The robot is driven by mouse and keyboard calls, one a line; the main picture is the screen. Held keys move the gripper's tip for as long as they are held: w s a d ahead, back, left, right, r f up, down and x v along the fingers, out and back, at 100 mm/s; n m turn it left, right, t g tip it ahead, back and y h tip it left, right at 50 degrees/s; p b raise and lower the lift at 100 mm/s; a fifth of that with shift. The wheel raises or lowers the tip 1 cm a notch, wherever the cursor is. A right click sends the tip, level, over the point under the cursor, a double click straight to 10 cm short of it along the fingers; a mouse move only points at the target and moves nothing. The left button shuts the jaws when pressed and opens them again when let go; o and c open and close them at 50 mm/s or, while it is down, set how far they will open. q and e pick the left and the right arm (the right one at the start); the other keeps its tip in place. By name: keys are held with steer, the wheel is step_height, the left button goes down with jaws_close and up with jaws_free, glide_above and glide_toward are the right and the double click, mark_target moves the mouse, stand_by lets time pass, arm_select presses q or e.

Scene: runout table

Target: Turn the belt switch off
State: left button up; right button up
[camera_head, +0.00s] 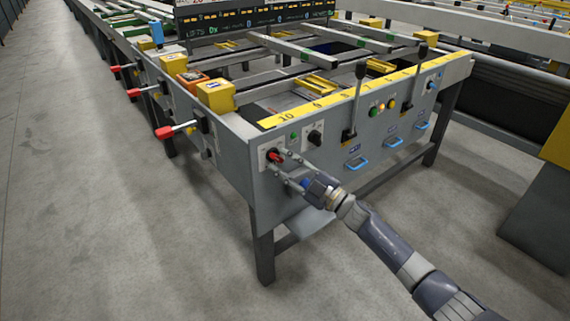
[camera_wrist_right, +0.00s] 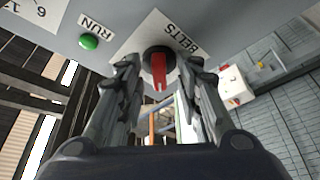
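The belt switch (camera_head: 273,155) is a red handle on a round black base, on a pale plate at the left end of the table's front panel. In the right wrist view the switch (camera_wrist_right: 158,70) sits below the word BELTS, and its red handle points down the picture, between my fingers. My right gripper (camera_head: 283,168) is at the switch, and in the wrist view its two fingers (camera_wrist_right: 158,76) stand apart, one on each side of the handle. I cannot tell whether either finger touches it. My left gripper is not in view.
A green RUN button (camera_wrist_right: 89,41) is beside the switch; it also shows in the head view (camera_head: 294,135). A black knob (camera_head: 315,137) is to the right. Black levers (camera_head: 355,95) and blue handles (camera_head: 357,163) line the panel. Red-handled levers (camera_head: 177,130) stick out on the left side.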

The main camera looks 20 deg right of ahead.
steer(key=v, duration=1.2)
steer(key=shift+a, duration=0.1)
